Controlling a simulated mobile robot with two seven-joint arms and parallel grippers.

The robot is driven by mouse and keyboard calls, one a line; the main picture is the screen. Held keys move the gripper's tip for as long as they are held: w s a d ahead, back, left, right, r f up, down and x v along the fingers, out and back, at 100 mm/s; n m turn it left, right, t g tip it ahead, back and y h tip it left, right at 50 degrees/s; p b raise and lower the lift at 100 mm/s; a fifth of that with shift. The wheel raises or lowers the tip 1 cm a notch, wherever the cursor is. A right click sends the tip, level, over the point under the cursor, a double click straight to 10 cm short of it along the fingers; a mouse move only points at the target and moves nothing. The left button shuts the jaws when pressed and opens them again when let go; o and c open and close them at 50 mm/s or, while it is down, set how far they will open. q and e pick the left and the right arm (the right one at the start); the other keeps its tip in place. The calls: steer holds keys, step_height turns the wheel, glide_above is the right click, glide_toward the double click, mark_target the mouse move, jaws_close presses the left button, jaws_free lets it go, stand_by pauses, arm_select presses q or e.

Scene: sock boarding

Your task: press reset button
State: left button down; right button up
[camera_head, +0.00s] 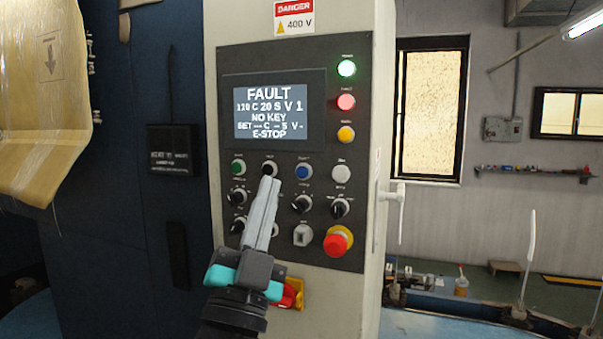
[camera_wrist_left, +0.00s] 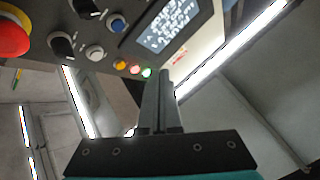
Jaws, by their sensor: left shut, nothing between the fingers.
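The dark control panel (camera_head: 330,222) on the pale machine column has a row of round push buttons under its screen: green (camera_head: 238,167), black (camera_head: 269,169), blue (camera_head: 303,171) and white (camera_head: 341,174). Their labels are too small to read, so I cannot tell which is reset. My left gripper (camera_head: 268,184) is shut and empty, its tips in front of the panel just below the black button. I cannot tell whether they touch it. In the left wrist view the fingers (camera_wrist_left: 163,78) show near the indicator lights, with the blue button (camera_wrist_left: 117,22) to their left. My right gripper is not in view.
The screen (camera_head: 269,112) reads FAULT, NO KEY and E-STOP. Dark selector knobs (camera_head: 302,204) sit below the buttons. A red emergency stop (camera_head: 338,242) is at lower right. Green, red and yellow lamps (camera_head: 346,68) are at upper right. A red-yellow switch (camera_head: 292,292) is partly hidden behind my gripper.

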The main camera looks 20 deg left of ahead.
mark_target(302, 172)
arm_select(q)
steer(key=shift+w+a+b, duration=0.15)
steer(key=shift+w+b, duration=0.4)
steer(key=shift+w, duration=1.55)
steer(key=shift+w+a+b, duration=0.1)
steer(key=shift+w+b, duration=0.4)
steer(key=shift+w, duration=1.6)
steer(key=shift+w, duration=0.45)
steer(key=shift+w+b, duration=0.4)
steer(key=shift+b, duration=0.05)
steer(key=shift+s, duration=0.2)
steer(key=shift+s+p, duration=0.3)
steer(key=shift+s, duration=0.35)
